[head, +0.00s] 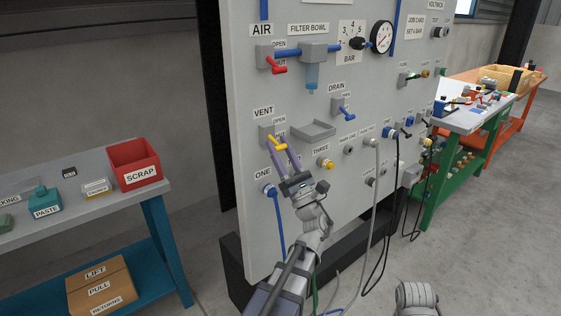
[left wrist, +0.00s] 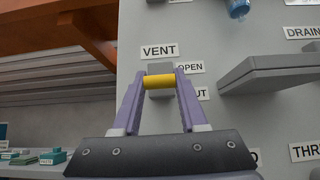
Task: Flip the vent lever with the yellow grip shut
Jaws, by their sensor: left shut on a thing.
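The vent lever's yellow grip (head: 278,143) sticks out from its grey block (head: 265,133) on the panel, below the VENT label. In the left wrist view the yellow grip (left wrist: 160,81) lies crosswise between the two purple fingers, at a height between the OPEN label (left wrist: 190,67) and the partly covered SHUT label (left wrist: 202,93). My left gripper (head: 277,145) is shut on this grip, with a finger at each end of it. The lever's exact angle is hard to tell. My right gripper is not seen.
On the panel (head: 250,80), a red AIR lever (head: 274,65) sits above and a blue DRAIN lever (head: 346,112) to the right. A grey shelf (head: 313,130) juts out close to my left gripper. A blue hose (head: 278,220) hangs below from ONE. A red SCRAP bin (head: 134,163) stands at left.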

